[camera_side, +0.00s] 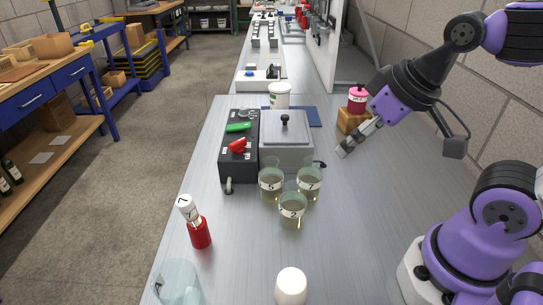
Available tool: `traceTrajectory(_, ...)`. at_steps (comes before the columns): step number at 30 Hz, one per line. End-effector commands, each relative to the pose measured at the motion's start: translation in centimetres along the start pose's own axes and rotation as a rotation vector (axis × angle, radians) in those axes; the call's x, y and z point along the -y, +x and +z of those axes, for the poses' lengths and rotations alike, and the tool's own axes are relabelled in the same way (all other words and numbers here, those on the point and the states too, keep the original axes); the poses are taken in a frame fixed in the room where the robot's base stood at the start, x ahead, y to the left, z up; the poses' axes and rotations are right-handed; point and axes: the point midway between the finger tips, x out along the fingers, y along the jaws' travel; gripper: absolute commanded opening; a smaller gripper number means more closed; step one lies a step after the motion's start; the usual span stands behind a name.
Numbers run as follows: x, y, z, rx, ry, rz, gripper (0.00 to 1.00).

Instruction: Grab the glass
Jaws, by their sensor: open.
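Three clear glasses with pale yellowish liquid and white number labels stand close together mid-bench: a left one (271,194), a right one (311,190) and a front one (292,219). A larger clear glass (178,287) stands at the near left edge, partly cut off by the frame. My gripper (346,150) is open and empty above the right side of the bench. It points down and left, to the right of the glasses and the metal box, apart from them.
A lidded metal box (287,153) and a black box (238,165) stand behind the glasses. A pink jar (357,99) sits on a wooden block (349,121) behind my gripper. A red bottle (200,234) and a white rounded object (291,287) stand nearer. The bench's right-centre is clear.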

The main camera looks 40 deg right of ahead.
Motion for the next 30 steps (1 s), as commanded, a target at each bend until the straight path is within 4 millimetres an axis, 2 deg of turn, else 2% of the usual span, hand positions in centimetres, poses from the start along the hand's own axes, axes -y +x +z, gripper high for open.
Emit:
traceTrajectory(12, 0.0, 0.0, -0.1, 0.001, 0.0, -0.001, 1.0)
traceTrajectory(17, 1.5, -0.2, -1.8, 0.043, -0.001, -0.031, 1.0)
traceTrajectory(20, 4.2, -0.1, -4.3, 0.11, 0.001, -0.066, 1.0)
traceTrajectory(24, 10.3, 1.1, -7.5, 0.231, 0.005, -0.097, 1.0)
traceTrajectory(26, 13.3, 1.9, -8.3, 0.282, 0.004, -0.098, 1.0)
traceTrajectory(27, 15.5, 2.5, -8.5, 0.315, 0.003, -0.094, 1.0)
traceTrajectory(30, 20.7, 4.1, -8.2, 0.388, -0.001, -0.074, 1.0)
